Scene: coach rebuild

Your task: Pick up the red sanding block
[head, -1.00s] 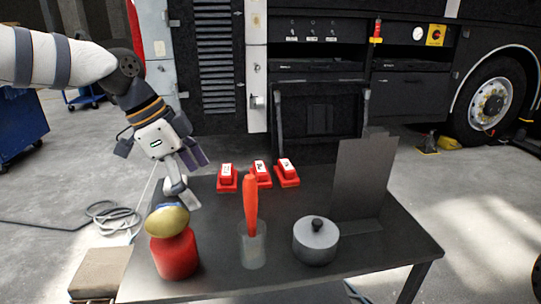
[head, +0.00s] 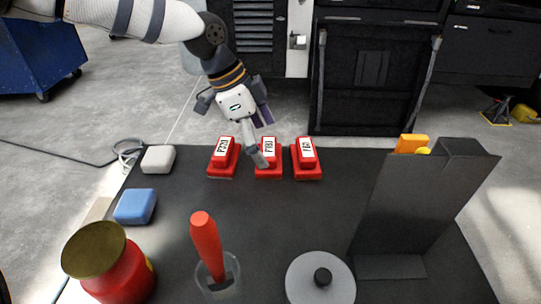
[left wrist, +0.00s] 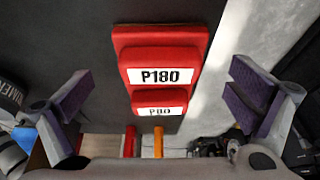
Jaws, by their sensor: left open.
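Three red sanding blocks with white labels stand in a row at the table's far edge in the head view: a left one (head: 223,157), a middle one (head: 268,158) and a right one (head: 306,158). My left gripper (head: 258,153) reaches down from above, its tip overlapping the middle block in the picture. The left wrist view shows a red block marked P180 (left wrist: 165,53) between the spread fingers of my left gripper (left wrist: 162,92), with clear space on both sides. A red block marked P80 (left wrist: 158,100) lies beyond it. Contact is not visible.
The dark table (head: 300,215) has free room at its middle. A blue block (head: 135,206), a pale block (head: 158,159), a red jar (head: 124,277), a clear cup (head: 218,281) with a red-handled tool, a lidded pot (head: 322,282) and a dark upright panel (head: 415,205) stand around.

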